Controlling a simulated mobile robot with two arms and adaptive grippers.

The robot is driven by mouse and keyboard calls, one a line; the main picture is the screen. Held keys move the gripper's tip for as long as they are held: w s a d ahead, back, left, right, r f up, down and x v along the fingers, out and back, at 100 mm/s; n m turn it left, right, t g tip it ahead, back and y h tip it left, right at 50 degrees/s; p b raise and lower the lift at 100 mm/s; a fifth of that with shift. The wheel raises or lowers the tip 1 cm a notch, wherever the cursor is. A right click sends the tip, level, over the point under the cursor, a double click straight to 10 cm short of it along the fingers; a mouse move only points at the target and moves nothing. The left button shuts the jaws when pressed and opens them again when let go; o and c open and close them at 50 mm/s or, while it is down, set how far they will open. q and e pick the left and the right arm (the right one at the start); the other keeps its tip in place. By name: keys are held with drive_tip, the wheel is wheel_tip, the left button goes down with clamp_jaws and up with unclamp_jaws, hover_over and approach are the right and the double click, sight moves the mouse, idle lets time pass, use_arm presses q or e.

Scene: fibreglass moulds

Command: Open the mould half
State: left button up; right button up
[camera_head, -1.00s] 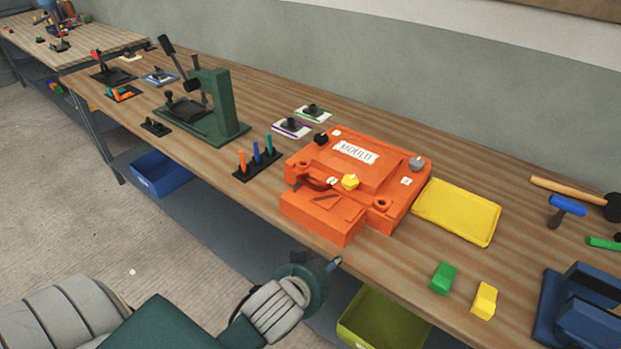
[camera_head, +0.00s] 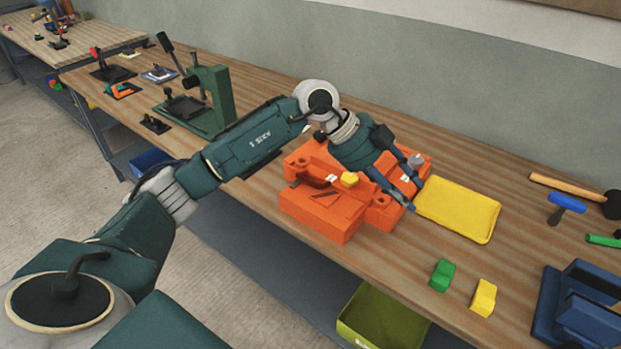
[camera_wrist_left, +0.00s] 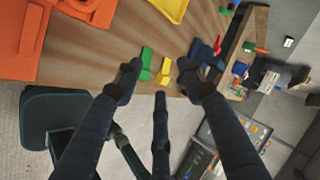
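The orange mould (camera_head: 325,205) lies on the wooden workbench. It also shows at the top left of the left wrist view (camera_wrist_left: 20,45). A yellow knob (camera_head: 349,179) sits on its front side and a grey knob (camera_head: 416,160) at its far right corner. My right gripper is not in view.
A yellow tray (camera_head: 458,208) lies right of the mould. A green block (camera_head: 442,275) and a yellow block (camera_head: 483,297) lie nearer the front edge. A green bin (camera_head: 385,318) is below.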

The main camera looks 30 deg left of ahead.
use_arm(q)
drive_tip(key=a+n+y, duration=0.3)
drive_tip(key=a+y, duration=0.3)
drive_tip(key=a, duration=1)
drive_tip(key=n+g+y, duration=0.2)
drive_tip(key=n, duration=0.1)
approach(311, 183)
drive_tip(key=f, duration=0.2)
drive_tip(key=f+p, duration=0.1)
drive_tip(key=f, duration=0.1)
drive_tip(key=f+p, duration=0.1)
drive_tip(key=f, duration=0.2)
drive_tip(key=shift+w, duration=0.35)
drive_tip(key=shift+w+f, duration=0.15)
drive_tip(key=shift+f, duration=0.4)
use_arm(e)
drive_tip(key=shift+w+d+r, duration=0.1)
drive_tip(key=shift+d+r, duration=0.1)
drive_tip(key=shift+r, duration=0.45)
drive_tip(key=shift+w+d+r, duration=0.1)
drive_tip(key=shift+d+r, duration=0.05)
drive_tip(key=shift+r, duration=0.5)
use_arm(q)
clamp_jaws()
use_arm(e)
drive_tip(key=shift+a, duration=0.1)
